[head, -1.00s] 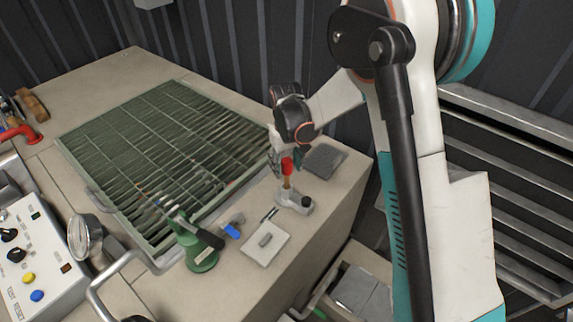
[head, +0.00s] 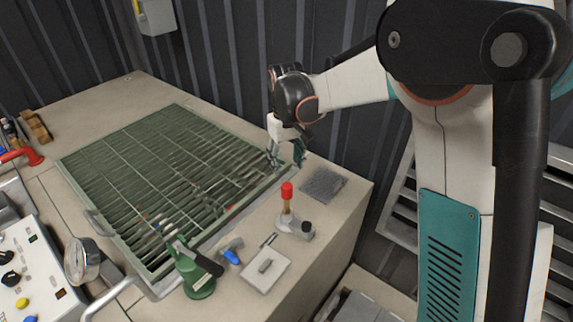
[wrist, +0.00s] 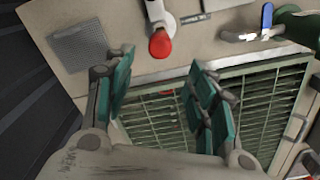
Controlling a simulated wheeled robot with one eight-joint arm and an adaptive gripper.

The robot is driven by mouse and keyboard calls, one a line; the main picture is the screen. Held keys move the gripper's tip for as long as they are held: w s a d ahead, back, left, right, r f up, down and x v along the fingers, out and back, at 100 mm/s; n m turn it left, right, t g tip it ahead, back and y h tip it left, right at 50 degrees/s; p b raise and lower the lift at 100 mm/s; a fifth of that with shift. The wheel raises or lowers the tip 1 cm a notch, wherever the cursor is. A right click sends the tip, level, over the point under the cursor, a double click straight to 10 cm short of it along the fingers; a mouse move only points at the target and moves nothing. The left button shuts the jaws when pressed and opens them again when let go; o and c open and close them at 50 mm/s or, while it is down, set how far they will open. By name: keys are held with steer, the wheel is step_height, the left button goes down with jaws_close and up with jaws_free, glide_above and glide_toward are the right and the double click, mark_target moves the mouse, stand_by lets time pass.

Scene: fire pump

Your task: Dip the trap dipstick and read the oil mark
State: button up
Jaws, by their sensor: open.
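The dipstick with a red cap (head: 287,191) stands upright in a small light-grey holder (head: 291,223) near the worktop's right edge. A dark cap (head: 307,229) sits on the holder's right end. My gripper (head: 286,160) is beyond the red cap, above the grate's right corner. It is open and empty. In the wrist view the teal fingers (wrist: 160,95) are spread wide over the worktop and grate, and the red cap (wrist: 160,45) shows beyond them, apart from them. The stick's lower end is hidden in the holder, so no oil mark shows.
A green slatted grate (head: 165,180) fills the middle of the worktop. A green hand-lever device (head: 196,272), a blue-handled valve (head: 231,255) and a square plate with a handle (head: 265,269) lie near its front. A dark mesh pad (head: 323,184) lies right of my gripper.

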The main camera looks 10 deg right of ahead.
mark_target(287, 185)
step_height(287, 185, down, 12)
steer(key=shift+r+b, duration=0.15)
steer(key=shift+b, duration=0.8)
